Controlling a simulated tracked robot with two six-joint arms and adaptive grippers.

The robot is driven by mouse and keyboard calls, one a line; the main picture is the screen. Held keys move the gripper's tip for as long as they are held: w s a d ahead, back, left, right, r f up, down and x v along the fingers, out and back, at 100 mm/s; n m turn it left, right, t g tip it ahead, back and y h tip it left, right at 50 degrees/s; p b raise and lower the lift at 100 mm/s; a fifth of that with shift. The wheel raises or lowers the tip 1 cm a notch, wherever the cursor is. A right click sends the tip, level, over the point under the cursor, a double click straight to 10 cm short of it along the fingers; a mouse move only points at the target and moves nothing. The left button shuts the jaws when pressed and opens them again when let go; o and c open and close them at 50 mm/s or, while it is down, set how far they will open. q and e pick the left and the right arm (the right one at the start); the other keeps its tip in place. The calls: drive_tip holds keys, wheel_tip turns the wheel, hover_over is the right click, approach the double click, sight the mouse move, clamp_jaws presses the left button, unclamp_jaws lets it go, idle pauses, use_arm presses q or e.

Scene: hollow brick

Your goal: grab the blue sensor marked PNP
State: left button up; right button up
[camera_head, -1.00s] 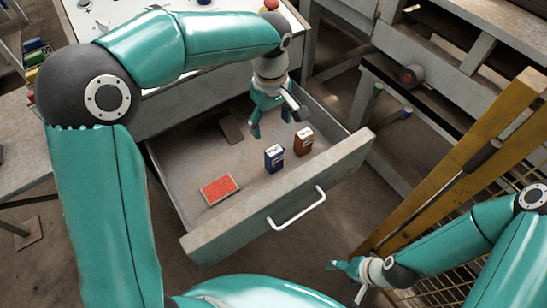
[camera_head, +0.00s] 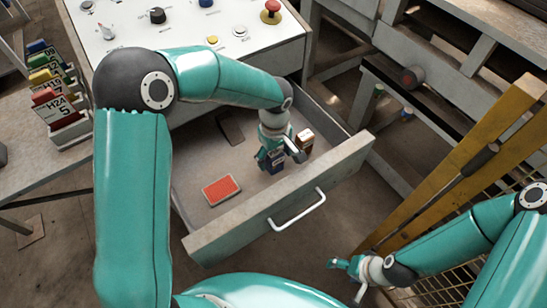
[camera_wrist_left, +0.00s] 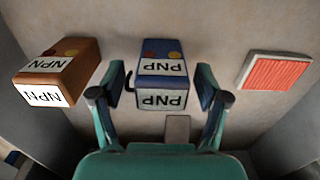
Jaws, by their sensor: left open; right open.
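The blue sensor marked PNP (camera_wrist_left: 163,76) stands in the open drawer, and its label reads upside down in the left wrist view. In the head view the blue sensor (camera_head: 276,168) is partly hidden by my left gripper (camera_head: 276,157). In the left wrist view my left gripper (camera_wrist_left: 160,95) is open, with one finger on each side of the blue sensor. I cannot tell whether the fingers touch it. My right gripper (camera_head: 347,279) is open and empty, low outside the drawer at the right.
A brown sensor marked NPN (camera_wrist_left: 60,72) stands close beside the blue one, and it shows in the head view (camera_head: 305,138). A red-topped flat box (camera_head: 222,189) lies in the drawer (camera_head: 195,247). A dark flat piece (camera_head: 231,128) lies further back. A control panel (camera_head: 185,35) is above.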

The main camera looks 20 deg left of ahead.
use_arm(q)
drive_tip(key=c, duration=1.3)
drive_tip(key=shift+r, duration=0.15)
